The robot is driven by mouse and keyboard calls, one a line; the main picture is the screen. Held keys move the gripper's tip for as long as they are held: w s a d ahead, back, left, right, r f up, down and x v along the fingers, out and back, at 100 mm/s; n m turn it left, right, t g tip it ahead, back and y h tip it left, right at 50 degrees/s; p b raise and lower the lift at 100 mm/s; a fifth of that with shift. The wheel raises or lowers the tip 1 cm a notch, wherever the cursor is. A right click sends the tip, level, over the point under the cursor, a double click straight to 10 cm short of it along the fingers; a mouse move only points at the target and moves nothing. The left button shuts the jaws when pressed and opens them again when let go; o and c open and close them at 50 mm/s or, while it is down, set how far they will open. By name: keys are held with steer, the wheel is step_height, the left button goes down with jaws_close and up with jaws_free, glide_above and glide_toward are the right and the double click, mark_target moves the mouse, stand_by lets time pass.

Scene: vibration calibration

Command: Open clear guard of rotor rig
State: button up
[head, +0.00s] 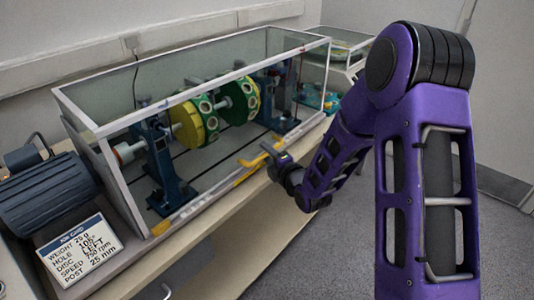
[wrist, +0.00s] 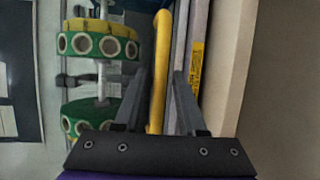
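The clear guard (head: 215,87) is a long glassy box with a pale frame, standing closed over the rotor rig. Inside it, two green-and-yellow discs (head: 188,124) with ringed holes sit on a shaft between blue stands (head: 158,150). A yellow handle bar (head: 243,176) runs along the guard's lower front edge. My gripper (head: 268,154) is at this front edge, by the handle. In the wrist view the handle (wrist: 158,70) runs between my gripper's (wrist: 160,85) two spread fingers, with gaps beside it. Whether either finger touches it cannot be told.
A blue motor (head: 45,190) and a job card (head: 78,250) stand left of the guard. Another clear case (head: 345,45) stands behind at the right. The bench's front edge (head: 230,225) runs below my gripper, with open floor (head: 335,250) in front.

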jaws_close()
stand_by(1.2)
